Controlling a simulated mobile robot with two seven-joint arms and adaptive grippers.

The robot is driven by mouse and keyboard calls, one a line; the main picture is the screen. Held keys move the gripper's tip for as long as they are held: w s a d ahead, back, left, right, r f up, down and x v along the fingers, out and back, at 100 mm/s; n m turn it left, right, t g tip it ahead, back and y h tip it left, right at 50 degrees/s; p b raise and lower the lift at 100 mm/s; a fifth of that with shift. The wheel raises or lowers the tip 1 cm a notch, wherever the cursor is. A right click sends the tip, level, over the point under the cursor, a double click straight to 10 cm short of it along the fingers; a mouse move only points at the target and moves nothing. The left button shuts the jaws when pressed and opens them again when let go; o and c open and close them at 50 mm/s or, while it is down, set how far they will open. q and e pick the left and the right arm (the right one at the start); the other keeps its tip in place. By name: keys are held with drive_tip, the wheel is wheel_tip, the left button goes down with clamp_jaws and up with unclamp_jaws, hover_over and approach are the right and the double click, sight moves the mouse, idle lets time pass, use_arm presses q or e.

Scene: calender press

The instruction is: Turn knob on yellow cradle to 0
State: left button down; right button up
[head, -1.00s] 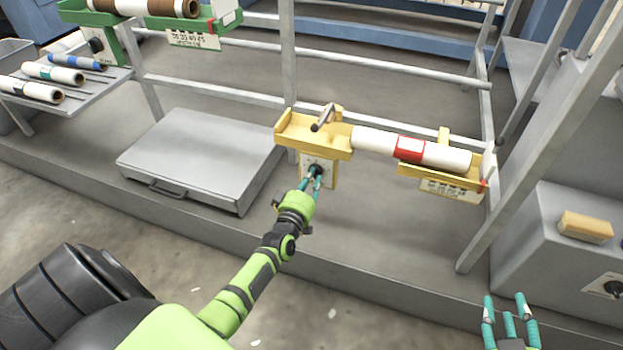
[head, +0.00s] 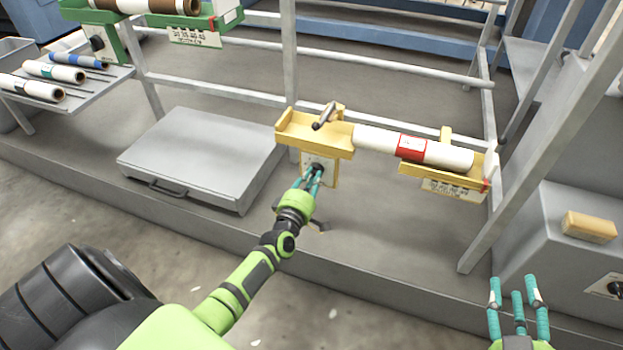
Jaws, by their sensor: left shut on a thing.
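The yellow cradle (head: 315,140) stands in the middle of the head view and bears a white roll (head: 375,139) with a red band. A pale dial plate sits below its left end, with a dark knob (head: 318,167) on it. My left gripper (head: 314,174) is shut on the knob, and its fingers cover part of the knob and plate. The knob's pointer and the dial marks are too small to read. My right gripper (head: 517,292) is at the lower right, fingers spread, open and empty, away from the cradle.
A green cradle (head: 205,22) with a brown roll is at the upper left, beside a shelf (head: 85,92) of small rolls. A grey flat platform (head: 205,150) lies left of the yellow cradle. A grey box with a yellow block (head: 589,226) stands at the right.

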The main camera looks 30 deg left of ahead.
use_arm(q)
drive_tip(key=shift+r, duration=0.1)
idle(0.3)
drive_tip(key=c, duration=1.2)
unclamp_jaws()
drive_tip(key=shift+s, duration=0.4)
drive_tip(key=v, duration=1.1)
drive_tip(key=shift+s, duration=0.1)
